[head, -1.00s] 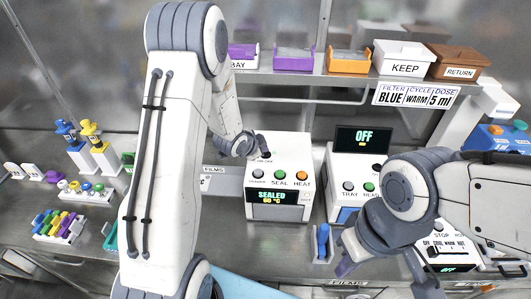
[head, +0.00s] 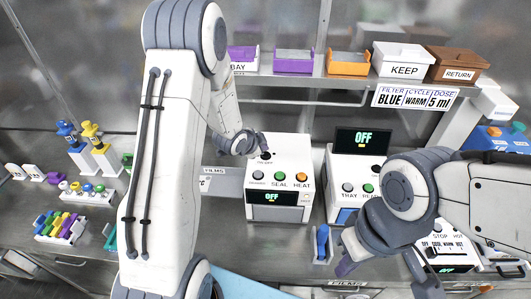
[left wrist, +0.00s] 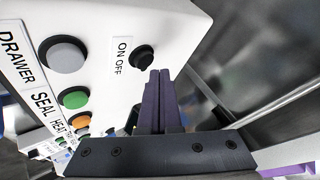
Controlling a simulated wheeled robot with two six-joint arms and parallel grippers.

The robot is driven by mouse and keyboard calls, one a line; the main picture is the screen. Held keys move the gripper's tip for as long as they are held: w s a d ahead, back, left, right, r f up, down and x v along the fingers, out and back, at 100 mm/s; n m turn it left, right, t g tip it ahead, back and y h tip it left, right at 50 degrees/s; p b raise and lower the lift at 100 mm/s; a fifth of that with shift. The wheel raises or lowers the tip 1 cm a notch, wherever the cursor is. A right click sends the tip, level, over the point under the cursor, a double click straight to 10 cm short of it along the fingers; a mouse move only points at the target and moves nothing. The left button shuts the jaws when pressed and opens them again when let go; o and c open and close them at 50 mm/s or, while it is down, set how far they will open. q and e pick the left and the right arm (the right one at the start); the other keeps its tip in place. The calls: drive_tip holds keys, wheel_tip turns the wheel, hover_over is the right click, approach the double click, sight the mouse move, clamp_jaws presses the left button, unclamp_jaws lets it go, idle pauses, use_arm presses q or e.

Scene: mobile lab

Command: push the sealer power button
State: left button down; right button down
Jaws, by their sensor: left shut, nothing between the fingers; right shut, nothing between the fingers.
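The sealer (head: 281,152) is a white box with a dark display (head: 277,197) that reads OFF. Its front has a grey DRAWER button, a green SEAL button and an orange HEAT button. A small black power knob (left wrist: 143,58) with an ON OFF label sits on its upper panel; it also shows in the head view (head: 266,156). My left gripper (head: 264,144) is shut and empty close to this knob. In the left wrist view its purple fingers (left wrist: 160,76) end just beside the knob; I cannot tell whether they touch. My right gripper (head: 345,267) is shut and empty, low at right.
A second white device (head: 352,155) with an OFF screen stands right of the sealer. A blue tool (head: 323,240) stands in front of it. A shelf (head: 340,79) with bins and KEEP and RETURN boxes runs above. Coloured items in racks (head: 60,228) are at left.

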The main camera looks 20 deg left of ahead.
sight(264, 156)
use_arm(q)
wheel_tip(264, 156, up, 6)
drive_tip(key=p, duration=0.4)
idle(0.4)
drive_tip(key=s+d+r+n+g+b, duration=0.25)
drive_tip(key=s+d+b, duration=0.25)
drive_tip(key=s+d, duration=0.7)
drive_tip(key=s+d+g+b, duration=0.2)
drive_tip(key=s+d+g, duration=0.1)
drive_tip(key=s, duration=0.8)
drive_tip(key=s+d+g+b, duration=0.1)
drive_tip(key=s+d+g, duration=0.2)
drive_tip(key=s, duration=0.9)
drive_tip(key=shift+s+n+g+b, duration=0.3)
drive_tip(key=shift+n+g+b, duration=0.05)
drive_tip(key=shift+n, duration=0.1)
